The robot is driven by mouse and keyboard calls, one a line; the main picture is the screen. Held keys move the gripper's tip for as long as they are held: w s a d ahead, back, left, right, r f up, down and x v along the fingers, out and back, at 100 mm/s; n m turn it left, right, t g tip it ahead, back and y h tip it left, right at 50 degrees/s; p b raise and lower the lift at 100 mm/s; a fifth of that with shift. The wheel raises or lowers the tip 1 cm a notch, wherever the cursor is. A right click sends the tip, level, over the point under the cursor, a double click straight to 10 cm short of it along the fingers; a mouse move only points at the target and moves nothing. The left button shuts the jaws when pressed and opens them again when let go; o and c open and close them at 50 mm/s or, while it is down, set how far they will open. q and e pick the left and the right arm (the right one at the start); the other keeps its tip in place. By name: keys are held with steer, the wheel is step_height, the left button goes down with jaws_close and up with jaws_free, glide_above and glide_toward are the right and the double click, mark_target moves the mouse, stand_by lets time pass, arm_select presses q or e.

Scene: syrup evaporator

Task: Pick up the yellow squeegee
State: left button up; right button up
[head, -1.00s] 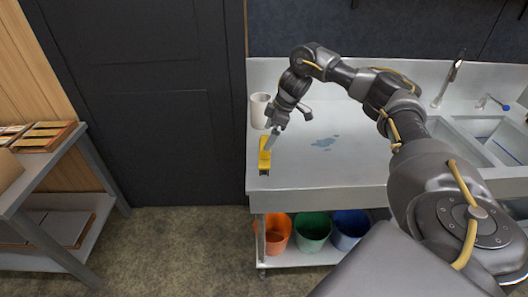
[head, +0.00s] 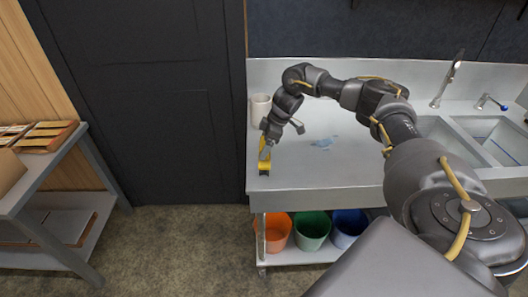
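The yellow squeegee (head: 264,169) lies at the left end of the steel sink counter (head: 330,171), near its front left corner. My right gripper (head: 265,154) reaches down from above, with its fingertips at the squeegee and covering part of it. It is too small to tell whether the fingers are open or shut, or whether they touch the squeegee. My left gripper is not in view.
A white cup (head: 259,108) stands just behind my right gripper. Orange (head: 277,236), green (head: 312,232) and blue (head: 348,229) buckets stand on the shelf below. A shelf unit (head: 88,163) stands at left.

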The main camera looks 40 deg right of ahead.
steer(key=shift+c, duration=0.7)
steer(key=shift+r, duration=0.1)
steer(key=shift+w+r+b, duration=0.1)
steer(key=shift+r+b, duration=0.3)
steer(key=shift+r, duration=0.15)
steer(key=s+d+r, duration=0.1)
steer(key=s+r, duration=1)
steer(key=s, duration=0.3)
steer(key=shift+r+p, duration=0.35)
steer(key=shift+r, duration=0.05)
steer(key=shift+d, duration=0.1)
